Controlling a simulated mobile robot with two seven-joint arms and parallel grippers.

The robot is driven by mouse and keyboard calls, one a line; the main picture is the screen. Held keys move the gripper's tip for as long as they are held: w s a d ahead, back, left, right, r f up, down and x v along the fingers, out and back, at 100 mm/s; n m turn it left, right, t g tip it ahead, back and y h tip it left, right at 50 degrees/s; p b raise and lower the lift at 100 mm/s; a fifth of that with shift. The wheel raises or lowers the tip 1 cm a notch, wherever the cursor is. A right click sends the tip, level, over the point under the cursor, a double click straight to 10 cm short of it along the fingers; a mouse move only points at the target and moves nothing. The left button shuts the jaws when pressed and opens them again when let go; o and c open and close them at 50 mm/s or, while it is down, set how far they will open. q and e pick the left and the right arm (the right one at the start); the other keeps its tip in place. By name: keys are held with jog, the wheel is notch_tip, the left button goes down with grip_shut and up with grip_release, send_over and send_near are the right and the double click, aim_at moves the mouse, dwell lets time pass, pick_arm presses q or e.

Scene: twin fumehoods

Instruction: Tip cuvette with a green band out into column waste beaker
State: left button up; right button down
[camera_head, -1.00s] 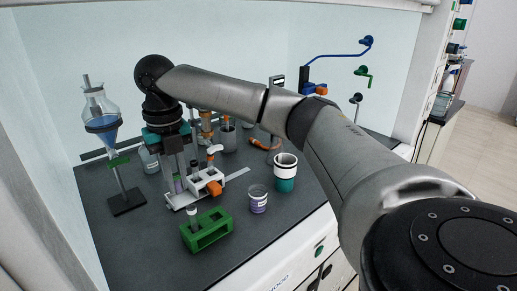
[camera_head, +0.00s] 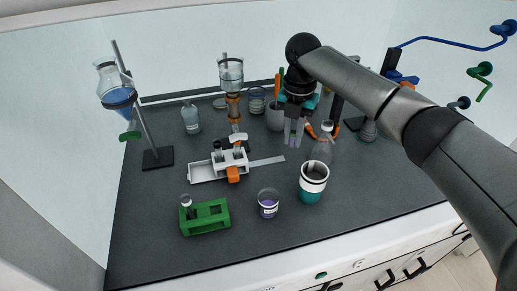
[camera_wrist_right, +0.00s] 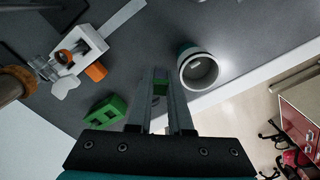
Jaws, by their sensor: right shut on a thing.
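My right gripper (camera_head: 293,138) hangs fingers down over the middle of the bench, left of and behind the white-and-teal cup (camera_head: 313,187). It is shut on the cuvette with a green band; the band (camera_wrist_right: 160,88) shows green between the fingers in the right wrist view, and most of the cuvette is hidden. A small labelled glass beaker (camera_head: 268,204) with purple contents stands left of the cup. The labels are too small to read, so I cannot tell which vessel is the column waste beaker. The cup (camera_wrist_right: 201,69) also shows in the right wrist view. My left gripper is not in view.
A white holder with an orange knob (camera_head: 232,174) and a green rack (camera_head: 206,218) stand to the left. A flask (camera_head: 322,148) stands close right of the gripper. A funnel stand (camera_head: 155,158) is far left. The front bench strip is clear.

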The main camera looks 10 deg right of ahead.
jog(key=s+a+f+m+p, duration=0.3)
jog(key=a+f+m+p, duration=0.1)
jog(key=a+p, duration=0.6)
jog(key=shift+s+a+f+m+t+p, duration=0.2)
jog(key=shift+s+f+m+t+p, duration=0.25)
jog(key=shift+f, duration=0.3)
